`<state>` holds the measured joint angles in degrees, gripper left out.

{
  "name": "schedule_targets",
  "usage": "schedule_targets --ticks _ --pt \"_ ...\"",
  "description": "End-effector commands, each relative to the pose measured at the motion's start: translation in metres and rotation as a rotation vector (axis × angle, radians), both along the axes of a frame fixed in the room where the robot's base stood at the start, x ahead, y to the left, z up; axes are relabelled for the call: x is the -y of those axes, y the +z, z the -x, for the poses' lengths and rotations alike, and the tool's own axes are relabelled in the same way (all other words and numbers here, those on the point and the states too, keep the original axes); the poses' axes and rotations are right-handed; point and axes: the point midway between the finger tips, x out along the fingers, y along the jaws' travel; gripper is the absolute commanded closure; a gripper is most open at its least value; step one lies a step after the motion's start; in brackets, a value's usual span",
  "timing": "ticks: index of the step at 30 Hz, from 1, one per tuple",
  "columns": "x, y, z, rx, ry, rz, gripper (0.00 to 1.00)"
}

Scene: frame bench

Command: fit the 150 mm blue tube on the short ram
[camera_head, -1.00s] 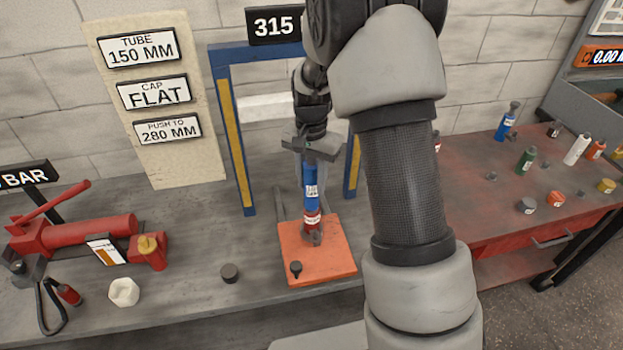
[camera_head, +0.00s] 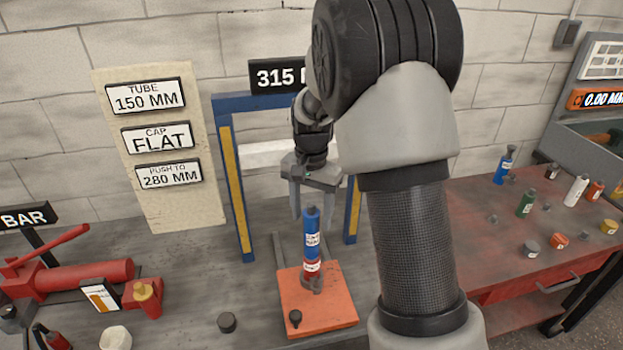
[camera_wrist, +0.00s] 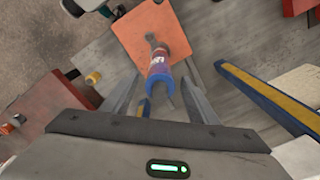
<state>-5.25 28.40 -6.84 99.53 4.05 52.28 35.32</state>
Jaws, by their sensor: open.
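The blue tube (camera_head: 311,232) stands upright on the red short ram (camera_head: 312,268), which sits on the orange plate (camera_head: 330,313). A white label shows on the tube. My gripper (camera_head: 310,212) is just above the tube's top, fingers spread and pointing down, apart from the tube. In the wrist view the blue tube (camera_wrist: 160,83) lies between the two open fingers. The exact seat between tube and ram is too small to tell.
A blue frame with yellow strips (camera_head: 237,185) stands around the work spot. A red pump (camera_head: 75,283) is at the left and a small dark cap (camera_head: 227,322) lies on the bench. Bottles and caps stand on the red table (camera_head: 480,230) at the right.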

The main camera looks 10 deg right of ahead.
Motion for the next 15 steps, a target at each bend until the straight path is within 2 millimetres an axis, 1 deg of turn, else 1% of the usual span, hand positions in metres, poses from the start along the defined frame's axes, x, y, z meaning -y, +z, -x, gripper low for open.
schedule_targets --ticks 1,9,12,15 --pt "0.000 0.015 -0.001 0.006 0.001 0.000 0.46" --pt "-0.001 0.080 -0.001 0.004 0.000 0.000 0.46" --pt "-0.001 0.099 -0.001 0.004 0.000 0.000 0.46" --pt "0.000 0.112 -0.001 0.003 0.000 0.000 0.46"
